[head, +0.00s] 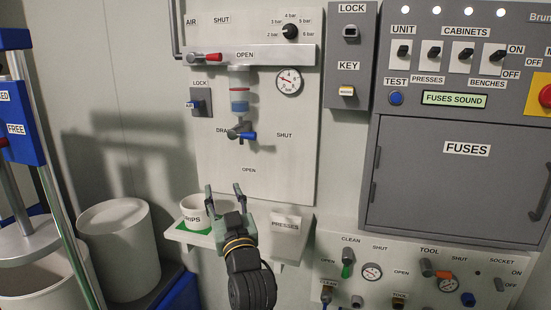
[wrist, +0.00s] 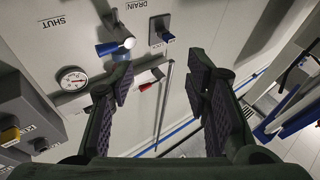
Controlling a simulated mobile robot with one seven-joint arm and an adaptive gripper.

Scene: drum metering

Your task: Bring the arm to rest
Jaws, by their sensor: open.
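My gripper (head: 224,188) is raised in front of the pale wall panel (head: 228,165) in the head view, its two fingers apart and pointing up. It appears just in front of the small shelf with the white drips cup (head: 192,208). Part of the shelf is hidden behind my gripper and arm. In the wrist view the open fingers (wrist: 160,75) frame the panel, with nothing between them. The blue-handled drain valve (head: 243,134) is above the fingertips in the head view; its blue handle also shows beside the left finger in the wrist view (wrist: 107,47).
A red-handled air valve (head: 207,57) and a gauge (head: 289,80) are higher on the panel. The presses holder (head: 286,235) is right of my gripper. A control panel (head: 420,265) is at lower right, a grey fuses cabinet (head: 455,185) above it. White drums (head: 118,245) stand at left.

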